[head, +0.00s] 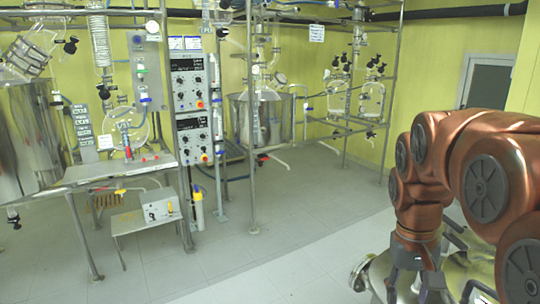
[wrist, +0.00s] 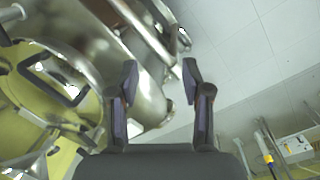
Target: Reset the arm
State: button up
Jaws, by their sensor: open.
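My copper-coloured arm (head: 450,165) is bent on the right side of the head view, with its end pointing down. My gripper (head: 412,284) is at the lower right of that view, its tips near or past the bottom edge. In the wrist view my gripper (wrist: 160,74) shows two dark fingers spread apart with nothing between them. Beyond the fingers, a shiny metal vessel (wrist: 100,35) fills the upper left. I cannot tell the gap between the fingers and the metal.
A steel bench (head: 120,172) with a glass flask and small red items stands left. Control boxes (head: 190,85) are mounted on a frame. A steel vessel (head: 262,118) stands behind. A grey instrument box (head: 160,209) sits on a low stand. The middle floor (head: 270,225) is clear.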

jog(key=s+a+f+p, duration=0.2)
jog(key=s+a, duration=0.1)
jog(key=s, duration=0.6)
jog(key=s+a+f+n+y+p, duration=0.1)
jog(key=s+a+f+p, duration=0.1)
jog(key=s, duration=0.8)
jog(key=shift+a+f+n, duration=0.3)
jog(key=shift+a+f, duration=0.4)
jog(key=shift+a, duration=0.35)
jog(key=shift+c, duration=0.6)
jog(key=shift+d, duration=0.15)
